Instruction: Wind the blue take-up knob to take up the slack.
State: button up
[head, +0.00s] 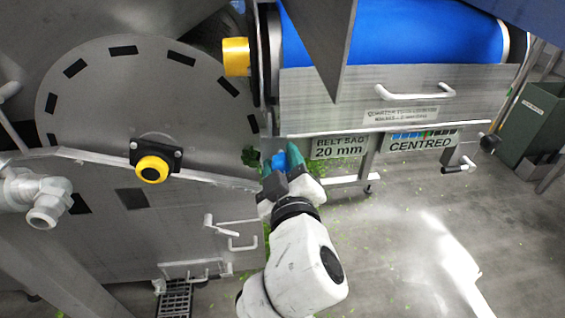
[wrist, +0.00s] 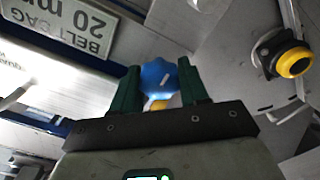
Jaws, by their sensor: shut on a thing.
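The blue take-up knob (wrist: 158,80) is a lobed blue knob with a pale mark on its face. It sits between the green fingers of my gripper (wrist: 160,88) in the wrist view, and the fingers are shut on it from both sides. In the head view the knob (head: 279,161) shows as a small blue patch between the fingertips of my gripper (head: 281,160). A sign reading "BELT SAG 20 mm" (head: 340,147) hangs just right of it. The blue belt (head: 395,32) runs across the top of the head view.
Green scraps lie on the floor.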

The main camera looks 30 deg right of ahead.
jog(key=o, duration=1)
jog(key=v, duration=1)
jog(key=shift+s+a, duration=0.15)
jog(key=shift+s, duration=0.25)
